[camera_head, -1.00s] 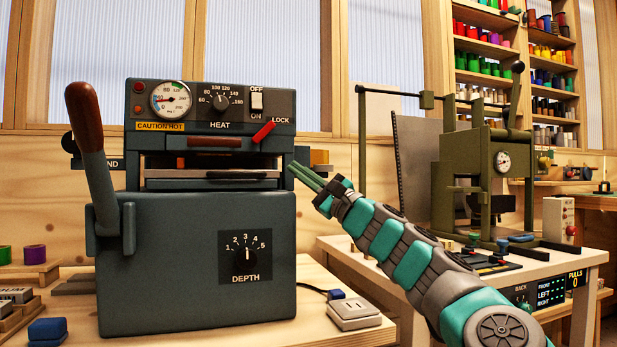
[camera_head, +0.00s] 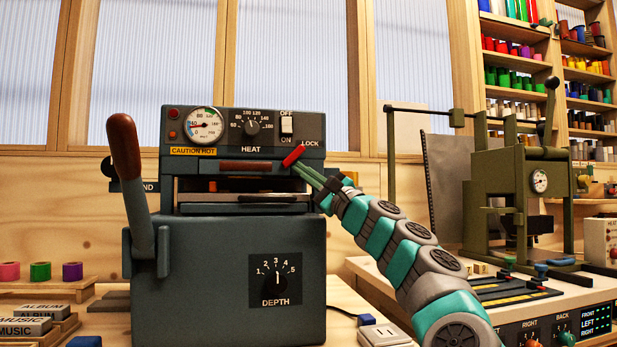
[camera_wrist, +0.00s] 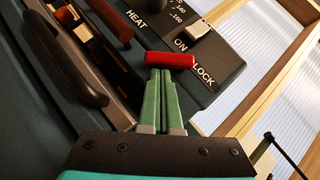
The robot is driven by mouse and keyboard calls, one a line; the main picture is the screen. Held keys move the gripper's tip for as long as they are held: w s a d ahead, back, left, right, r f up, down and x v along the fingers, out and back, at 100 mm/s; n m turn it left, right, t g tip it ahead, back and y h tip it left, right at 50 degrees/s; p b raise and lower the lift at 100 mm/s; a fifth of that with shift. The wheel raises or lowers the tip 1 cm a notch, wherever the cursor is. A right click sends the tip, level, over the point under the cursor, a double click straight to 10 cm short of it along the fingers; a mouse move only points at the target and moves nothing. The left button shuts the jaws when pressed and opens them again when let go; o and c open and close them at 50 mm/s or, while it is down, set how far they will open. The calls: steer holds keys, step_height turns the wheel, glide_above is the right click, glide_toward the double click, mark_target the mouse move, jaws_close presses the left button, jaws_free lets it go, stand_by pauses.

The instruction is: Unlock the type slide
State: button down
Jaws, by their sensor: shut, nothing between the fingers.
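The red lock lever (camera_head: 293,156) sits beside the word LOCK on the upper right of the grey-green hot foil machine (camera_head: 229,271). In the head view it tilts up to the right. In the wrist view the red lever (camera_wrist: 170,60) lies straight across my green fingertips. My gripper (camera_head: 303,170) is shut with nothing between its fingers, and its tips are at the lever, seemingly touching it. In the wrist view my gripper (camera_wrist: 161,72) has its fingers side by side. The type slide appears to be the slot with a dark handle (camera_head: 262,198) below the brown-handled bar (camera_head: 250,166).
A long lever with a brown knob (camera_head: 124,145) rises at the machine's left. The HEAT dial (camera_head: 252,128) and white ON/OFF switch (camera_head: 287,123) are close above the lock lever. A green press (camera_head: 515,195) stands on the right table. A white box (camera_head: 384,334) lies below my arm.

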mark_target(287, 166)
steer(key=shift+s+a+f+m+t+b, duration=0.1)
steer(key=shift+a+m+t+b, duration=0.1)
steer(key=shift+m+t+b, duration=0.35)
steer(key=shift+a+m+t+b, duration=0.15)
steer(key=shift+m+t+b, duration=0.15)
steer(key=shift+m, duration=0.35)
steer(key=shift+s+a+b, duration=0.15)
steer(key=shift+a+b, duration=0.4)
steer(key=shift+b, duration=0.05)
steer(key=shift+s+a, duration=0.1)
steer(key=shift+a, duration=0.1)
steer(key=shift+a+m+t+h+b, duration=0.25)
steer(key=shift+m+t+h+b, duration=0.35)
steer(key=shift+m+t, duration=0.65)
steer(key=shift+r, duration=0.2)
steer(key=shift+s+a+r, duration=0.1)
steer(key=shift+a+r, duration=0.05)
steer(key=shift+a, duration=0.05)
steer(key=shift+s+d, duration=0.1)
